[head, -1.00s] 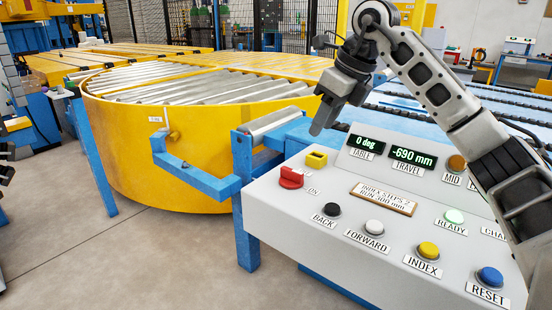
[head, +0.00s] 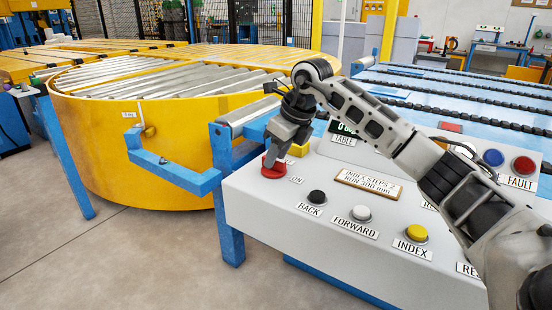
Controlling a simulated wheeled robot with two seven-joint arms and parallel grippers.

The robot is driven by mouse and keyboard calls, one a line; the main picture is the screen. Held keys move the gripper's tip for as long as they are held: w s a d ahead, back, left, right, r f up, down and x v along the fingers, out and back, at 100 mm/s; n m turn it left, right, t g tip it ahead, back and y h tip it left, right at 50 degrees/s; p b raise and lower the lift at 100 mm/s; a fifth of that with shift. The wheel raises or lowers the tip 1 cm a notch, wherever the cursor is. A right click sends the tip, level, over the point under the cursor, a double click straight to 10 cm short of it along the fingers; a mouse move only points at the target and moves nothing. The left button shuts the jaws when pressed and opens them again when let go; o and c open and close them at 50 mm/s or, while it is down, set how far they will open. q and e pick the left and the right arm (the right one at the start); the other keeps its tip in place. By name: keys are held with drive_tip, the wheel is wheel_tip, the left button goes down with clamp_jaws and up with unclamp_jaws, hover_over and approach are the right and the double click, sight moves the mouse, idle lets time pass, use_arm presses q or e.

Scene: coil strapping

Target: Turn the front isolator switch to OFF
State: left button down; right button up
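The red isolator switch (head: 273,170) sits at the left end of the sloped control panel (head: 262,205). A small ON label lies to its lower right. My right gripper (head: 270,159) points down at the switch from above, with its fingertips at the red knob. The fingers overlap the knob in the picture, so I cannot tell whether they grip it or only touch it, and how the knob is turned is partly hidden. My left gripper is not in view.
Behind the switch is a yellow block (head: 299,149). Black BACK (head: 316,197), white FORWARD (head: 361,213) and yellow INDEX (head: 416,233) buttons are to the right. A blue bracket (head: 175,170) and the yellow roller turntable (head: 125,165) stand left. My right arm hides part of the displays.

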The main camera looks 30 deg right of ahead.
drive_tip(key=shift+w+a+f, duration=0.1)
drive_tip(key=shift+w+f, duration=0.15)
drive_tip(key=shift+f, duration=0.3)
clamp_jaws()
